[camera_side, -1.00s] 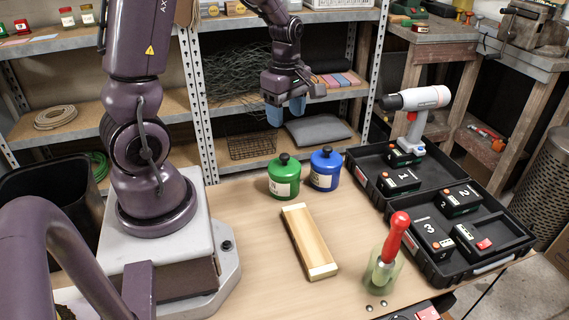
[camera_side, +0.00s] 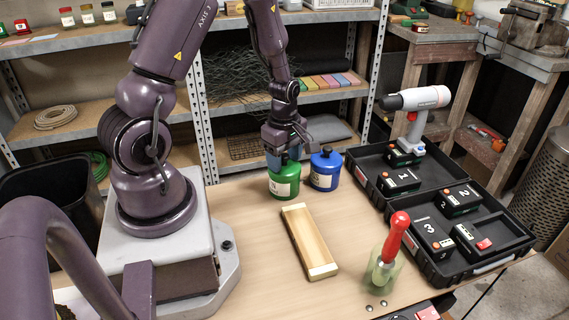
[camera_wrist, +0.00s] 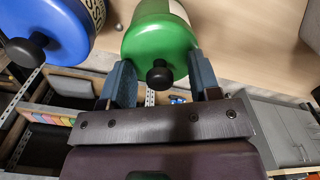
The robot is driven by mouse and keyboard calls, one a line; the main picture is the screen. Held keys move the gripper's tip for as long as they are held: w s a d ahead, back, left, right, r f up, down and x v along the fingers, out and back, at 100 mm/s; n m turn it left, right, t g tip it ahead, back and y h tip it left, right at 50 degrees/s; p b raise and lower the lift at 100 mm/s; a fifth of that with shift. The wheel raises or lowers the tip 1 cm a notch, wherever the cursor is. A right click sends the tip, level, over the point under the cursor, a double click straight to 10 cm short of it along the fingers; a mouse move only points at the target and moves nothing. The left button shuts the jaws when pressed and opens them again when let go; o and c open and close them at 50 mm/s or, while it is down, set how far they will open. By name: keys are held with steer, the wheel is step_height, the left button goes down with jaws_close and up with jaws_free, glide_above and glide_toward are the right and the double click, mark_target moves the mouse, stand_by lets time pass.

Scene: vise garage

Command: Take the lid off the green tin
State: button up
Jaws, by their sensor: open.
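The green tin (camera_side: 284,184) stands upright on the bench with a pale label on its front. Its green lid has a black knob, and both show in the wrist view, the lid (camera_wrist: 158,42) near the top centre. In the wrist view my gripper (camera_wrist: 162,80) is open, with one blue finger on either side of the lid and knob. I cannot tell whether the fingers touch the lid.
A blue tin (camera_side: 325,172) with a black knob stands close on the right of the green one. A wooden block (camera_side: 309,242) lies in front. A black tool case (camera_side: 432,215) holds several batteries and a drill. A red-handled tool (camera_side: 393,240) stands in a clear cup.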

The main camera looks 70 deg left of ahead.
steer(key=c, duration=1)
steer(key=shift+r, duration=0.1)
